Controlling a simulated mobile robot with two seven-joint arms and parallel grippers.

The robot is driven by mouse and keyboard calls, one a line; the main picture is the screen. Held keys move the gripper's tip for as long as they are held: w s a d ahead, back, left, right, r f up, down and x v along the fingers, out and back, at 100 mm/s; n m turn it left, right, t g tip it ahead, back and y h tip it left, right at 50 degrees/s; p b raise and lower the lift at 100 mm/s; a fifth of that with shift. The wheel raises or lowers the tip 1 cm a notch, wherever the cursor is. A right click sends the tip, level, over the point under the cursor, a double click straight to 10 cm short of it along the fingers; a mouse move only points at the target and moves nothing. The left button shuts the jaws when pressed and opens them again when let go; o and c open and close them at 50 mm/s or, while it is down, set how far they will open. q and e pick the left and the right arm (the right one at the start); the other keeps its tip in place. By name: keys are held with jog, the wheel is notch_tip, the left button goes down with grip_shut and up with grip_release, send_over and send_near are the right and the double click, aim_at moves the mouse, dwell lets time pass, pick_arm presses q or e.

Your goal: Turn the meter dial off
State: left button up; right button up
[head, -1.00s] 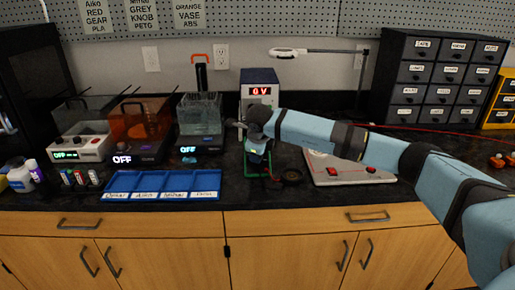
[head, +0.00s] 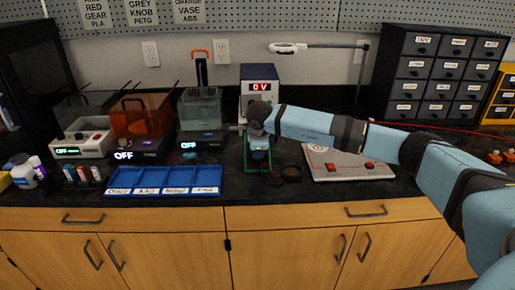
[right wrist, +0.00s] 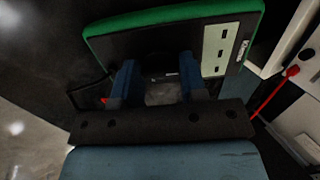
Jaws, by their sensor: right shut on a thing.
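The meter (head: 265,168) has a green casing and stands on the black counter below the power supply. My right arm reaches in from the right, and its gripper (head: 259,152) is at the meter, covering much of its face. In the right wrist view the meter (right wrist: 214,48) shows its dark face, green rim and a pale strip with slots. My right gripper (right wrist: 160,88) has its two blue fingers on either side of the dial (right wrist: 162,92), shut on it. The dial's pointer and marks are too dark to read. My left gripper is not in view.
A power supply (head: 248,97) reading 0 V stands behind the meter. A blue sorting tray (head: 163,190) lies to the left, and a grey board (head: 345,168) with red parts to the right. A dark coil (head: 291,173) lies close beside the meter.

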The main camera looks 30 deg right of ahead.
jog(key=o, duration=0.9)
jog(key=shift+r, duration=0.1)
pick_arm(q)
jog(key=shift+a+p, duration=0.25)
jog(key=shift+p, duration=0.85)
pick_arm(e)
jog(key=v, duration=1.3)
jog(key=shift+s+a+r, duration=0.15)
jog(key=shift+s+r, duration=0.05)
jog(key=shift+r, duration=0.1)
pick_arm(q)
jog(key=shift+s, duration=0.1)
